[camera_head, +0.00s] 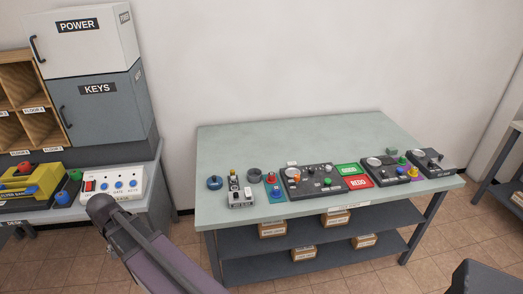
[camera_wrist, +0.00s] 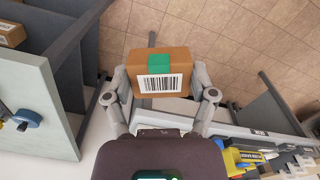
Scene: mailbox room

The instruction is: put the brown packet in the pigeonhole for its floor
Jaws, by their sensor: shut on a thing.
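The brown packet (camera_wrist: 178,55) is a small box with green tape and a white barcode label, seen in the wrist view. My gripper (camera_wrist: 160,77) is shut on it, one finger at each side, and holds it above the tiled floor. I see no floor number on its visible faces. The wooden pigeonholes (camera_head: 16,55) stand at the left edge of the head view, partly cut off. The packet and gripper are not visible in the head view.
A POWER cabinet (camera_head: 90,45) sits on a KEYS cabinet (camera_head: 105,110) right of the pigeonholes. Button boxes (camera_head: 112,184) stand on the bench before them. A green-topped table (camera_head: 290,140) holds several control devices, with brown boxes (camera_head: 272,230) on its shelves. Floor between is open.

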